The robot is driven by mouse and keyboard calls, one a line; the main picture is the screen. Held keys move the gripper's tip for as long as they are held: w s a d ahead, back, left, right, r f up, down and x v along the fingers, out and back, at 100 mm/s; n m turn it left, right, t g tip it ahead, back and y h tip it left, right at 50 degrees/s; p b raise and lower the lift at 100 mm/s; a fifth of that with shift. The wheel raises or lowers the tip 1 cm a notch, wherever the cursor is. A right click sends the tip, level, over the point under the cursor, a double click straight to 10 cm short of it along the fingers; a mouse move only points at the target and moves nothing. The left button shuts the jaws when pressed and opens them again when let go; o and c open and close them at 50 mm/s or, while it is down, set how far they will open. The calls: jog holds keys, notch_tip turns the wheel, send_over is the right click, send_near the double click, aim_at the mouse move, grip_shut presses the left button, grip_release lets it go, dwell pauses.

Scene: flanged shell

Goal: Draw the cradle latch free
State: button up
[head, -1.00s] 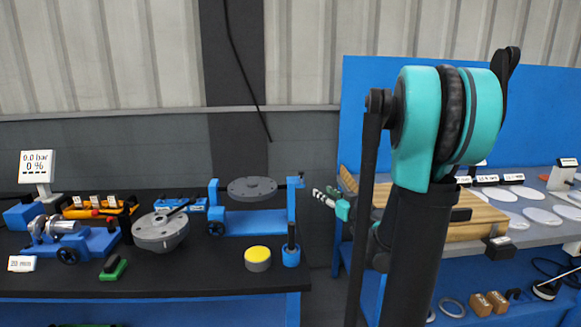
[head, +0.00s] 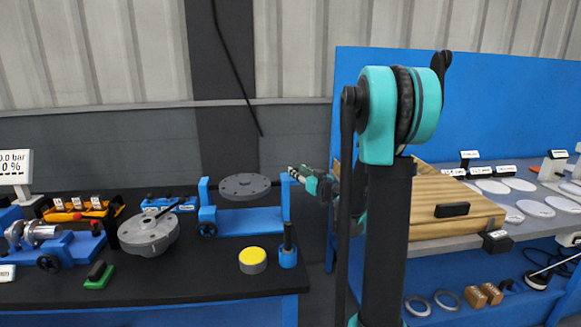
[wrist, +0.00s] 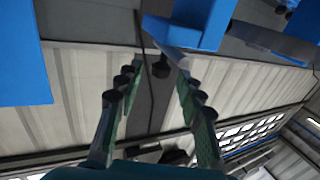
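The blue cradle (head: 250,222) stands on the black bench and carries a grey round flanged disc (head: 245,184) between its two posts. My gripper (head: 296,172) is at the top of the cradle's right post, its fingers pointing left toward the cradle. In the wrist view my gripper (wrist: 156,74) is open, its two green fingers apart. A small dark knob (wrist: 160,68), seemingly the cradle latch, shows between the fingertips, beside a blue bracket (wrist: 190,32). I cannot tell whether either finger touches it. In the head view the latch is hidden by my gripper.
A grey flanged shell (head: 149,234), a yellow-topped cylinder (head: 252,260) and a blue-based upright tool (head: 288,252) stand near the cradle. A display sign (head: 15,166) is at the far left. A second bench with a wooden block (head: 440,203) is at right.

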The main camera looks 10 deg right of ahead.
jog(key=x, duration=0.6)
jog(key=shift+w+a, duration=0.15)
jog(key=shift+w, duration=0.15)
jog(key=shift+c, duration=0.6)
grip_shut()
